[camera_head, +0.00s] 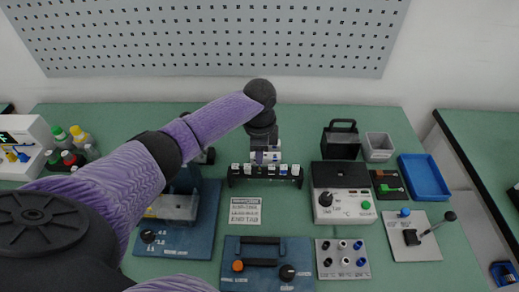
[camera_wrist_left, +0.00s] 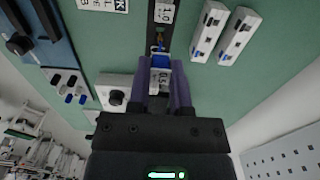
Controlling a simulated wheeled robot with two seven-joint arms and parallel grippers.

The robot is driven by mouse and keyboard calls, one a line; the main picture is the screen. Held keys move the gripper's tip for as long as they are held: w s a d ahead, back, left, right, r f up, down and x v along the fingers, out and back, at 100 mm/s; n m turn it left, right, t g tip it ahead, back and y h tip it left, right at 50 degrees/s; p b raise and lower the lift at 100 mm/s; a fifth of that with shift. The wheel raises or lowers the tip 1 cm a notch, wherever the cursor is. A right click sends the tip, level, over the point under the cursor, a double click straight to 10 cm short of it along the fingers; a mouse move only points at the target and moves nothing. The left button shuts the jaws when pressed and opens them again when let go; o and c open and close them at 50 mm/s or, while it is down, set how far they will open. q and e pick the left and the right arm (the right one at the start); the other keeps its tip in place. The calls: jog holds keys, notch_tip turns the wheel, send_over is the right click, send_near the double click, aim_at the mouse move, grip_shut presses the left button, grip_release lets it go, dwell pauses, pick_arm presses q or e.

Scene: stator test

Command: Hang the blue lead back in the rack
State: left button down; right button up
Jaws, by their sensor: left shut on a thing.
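My left gripper (camera_head: 263,152) is above the back side of the dark rack (camera_head: 240,181), at the middle of the table. In the left wrist view, the purple fingers of the left gripper (camera_wrist_left: 166,88) are shut on the blue lead (camera_wrist_left: 160,61), a small piece with blue and white parts. The rack (camera_wrist_left: 183,28) appears there as a dark bar just beyond the fingertips. Several white-topped pieces stand along the rack in the head view. I cannot tell whether the lead touches the rack; the gripper hides part of it. My right gripper is not in view.
A printed card (camera_head: 245,211) lies in front of the rack. A blue panel with knobs (camera_head: 267,275) is nearer. A black-and-white meter box (camera_head: 343,205) stands right of the rack, a blue tray (camera_head: 424,177) further right. A perforated board (camera_head: 215,40) is behind.

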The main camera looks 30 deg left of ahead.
aim_at(259, 170)
pick_arm(q)
jog(key=shift+f, duration=0.25)
dwell(0.3)
jog(key=shift+f, duration=0.45)
dwell(0.5)
jog(key=shift+f+b, duration=0.4)
jog(key=shift+f, duration=0.6)
jog(key=shift+f+b, duration=0.55)
jog(key=shift+f, duration=0.4)
jog(key=shift+c, duration=2.3)
grip_release()
jog(key=shift+r, duration=0.1)
